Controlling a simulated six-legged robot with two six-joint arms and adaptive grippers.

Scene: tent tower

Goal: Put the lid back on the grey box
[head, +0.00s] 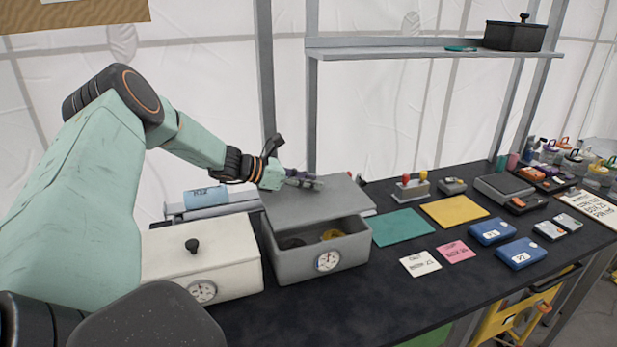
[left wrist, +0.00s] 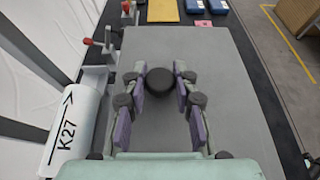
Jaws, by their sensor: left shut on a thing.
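The grey box (head: 318,262) stands on the dark table with a round dial on its front. The flat grey lid (head: 335,196) is above the rear of the box, set back from the front rim. I cannot tell whether it touches the box. My left gripper (head: 306,181) is shut on the lid's dark knob, which shows between the fingers in the left wrist view (left wrist: 160,82). The lid fills the middle of that view (left wrist: 230,90). My right gripper is not in view.
A white box (head: 215,257) with a closed lid and black knob stands close left of the grey box. A roll marked K27 (left wrist: 75,128) lies behind. A green mat (head: 402,227) lies to the right. Shelf posts (head: 312,110) rise behind.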

